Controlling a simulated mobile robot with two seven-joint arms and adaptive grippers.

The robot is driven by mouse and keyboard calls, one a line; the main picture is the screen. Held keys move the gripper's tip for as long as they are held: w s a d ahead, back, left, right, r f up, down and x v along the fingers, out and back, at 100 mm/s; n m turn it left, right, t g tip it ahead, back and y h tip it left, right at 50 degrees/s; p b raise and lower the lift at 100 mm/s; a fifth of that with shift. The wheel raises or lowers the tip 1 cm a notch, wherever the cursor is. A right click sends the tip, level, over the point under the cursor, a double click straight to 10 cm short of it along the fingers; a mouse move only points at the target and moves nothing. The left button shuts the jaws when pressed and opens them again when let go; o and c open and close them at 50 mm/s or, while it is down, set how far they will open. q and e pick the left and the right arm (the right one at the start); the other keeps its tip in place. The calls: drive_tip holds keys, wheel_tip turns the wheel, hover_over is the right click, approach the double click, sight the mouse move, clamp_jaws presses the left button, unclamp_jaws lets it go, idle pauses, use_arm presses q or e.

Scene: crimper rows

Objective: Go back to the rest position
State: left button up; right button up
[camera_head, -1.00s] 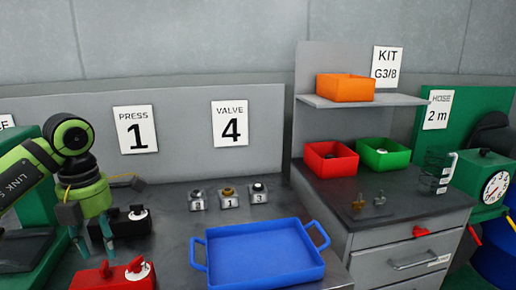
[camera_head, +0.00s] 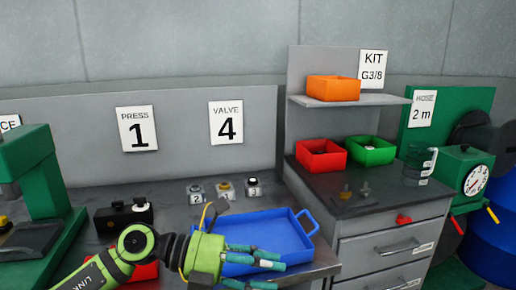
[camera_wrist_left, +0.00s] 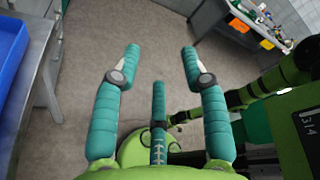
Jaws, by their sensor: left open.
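My left gripper (camera_head: 255,262) is in the lower middle of the head view, in front of the blue tray (camera_head: 270,230) and covering part of it. Its teal fingers point right. In the left wrist view the fingers of my left gripper (camera_wrist_left: 160,70) are spread wide with only floor between them, so it is open and empty. The tray's edge (camera_wrist_left: 12,50) also shows at the left of the wrist view. My right gripper is not in view.
A grey bench (camera_head: 172,215) holds a black box (camera_head: 124,219) with knobs and several small numbered valves (camera_head: 224,190). A green press (camera_head: 38,180) stands at left. A drawer cabinet (camera_head: 375,260) with red (camera_head: 321,157) and green (camera_head: 370,152) bins stands right. Open floor (camera_wrist_left: 150,30) lies below the gripper.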

use_arm(q)
drive_tip(key=w+a+r+n+t+h, duration=0.1)
drive_tip(key=w+a+r+n+t, duration=0.1)
drive_tip(key=n+t, duration=0.65)
drive_tip(key=w+a+r+n+t+h, duration=0.1)
drive_tip(key=w+r+n+t, duration=0.2)
drive_tip(key=n+t, duration=0.6)
drive_tip(key=a+f+n+g+y, duration=0.1)
drive_tip(key=a+f+n+y, duration=1.2)
drive_tip(key=f+n+y, duration=0.4)
drive_tip(key=s+a+f+n+g, duration=0.25)
drive_tip(key=s+f+g, duration=0.35)
drive_tip(key=s+f, duration=0.55)
drive_tip(key=s+a+f+n+g, duration=0.2)
drive_tip(key=s+f+n+g, duration=0.2)
drive_tip(key=s+f+g, duration=0.7)
drive_tip(key=s+f+t, duration=0.1)
drive_tip(key=s+f, duration=0.1)
drive_tip(key=f, duration=0.8)
drive_tip(key=s+f+t, duration=0.2)
drive_tip(key=s+f, duration=0.1)
drive_tip(key=f, duration=0.8)
drive_tip(key=s+a+f+g, duration=0.1)
drive_tip(key=s+a+f, duration=0.2)
drive_tip(key=s+f, duration=1.1)
drive_tip(key=shift+s+m+y, duration=0.3)
drive_tip(key=shift+s+m, duration=0.1)
drive_tip(key=shift+s, duration=0.4)
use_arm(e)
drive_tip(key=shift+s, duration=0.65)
